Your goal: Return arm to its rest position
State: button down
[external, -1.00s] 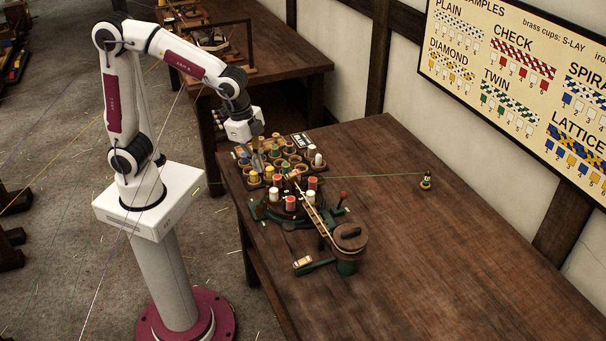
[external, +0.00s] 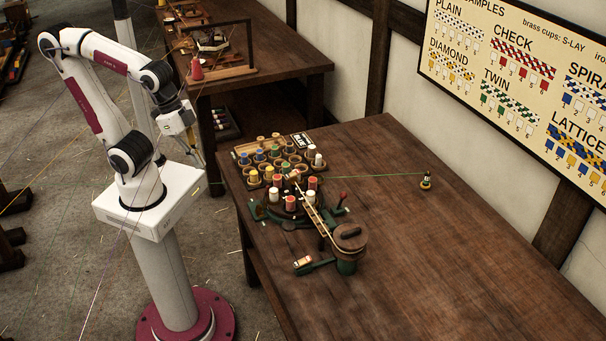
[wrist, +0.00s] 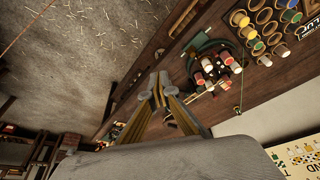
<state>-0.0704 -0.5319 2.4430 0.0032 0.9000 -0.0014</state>
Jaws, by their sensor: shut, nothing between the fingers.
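My arm is folded back above its white base in the external view. My gripper (external: 197,157) hangs off the table's left edge, over the floor gap beside the base, clear of everything on the table. In the wrist view my gripper (wrist: 158,88) has its fingertips together with nothing between them. The braiding machine (external: 300,200) stands on the near table with several red and white bobbins on it. The bobbin rack (external: 276,158) behind it holds blue, yellow, green and white bobbins in round cups.
The wooden table (external: 450,260) is mostly bare on its right side. A small dark post (external: 425,181) holds the end of a green line from the machine. A second bench (external: 290,65) at the back carries a wooden frame and a red cone (external: 197,70). A sample board (external: 520,90) hangs on the wall.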

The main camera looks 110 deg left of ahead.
jog(key=shift+m+t, duration=0.4)
jog(key=shift+t, duration=0.5)
jog(key=shift+s+d+r, duration=0.45)
jog(key=shift+s+r, duration=0.2)
jog(key=shift+s+d+r, duration=0.45)
jog(key=shift+s+r, duration=0.2)
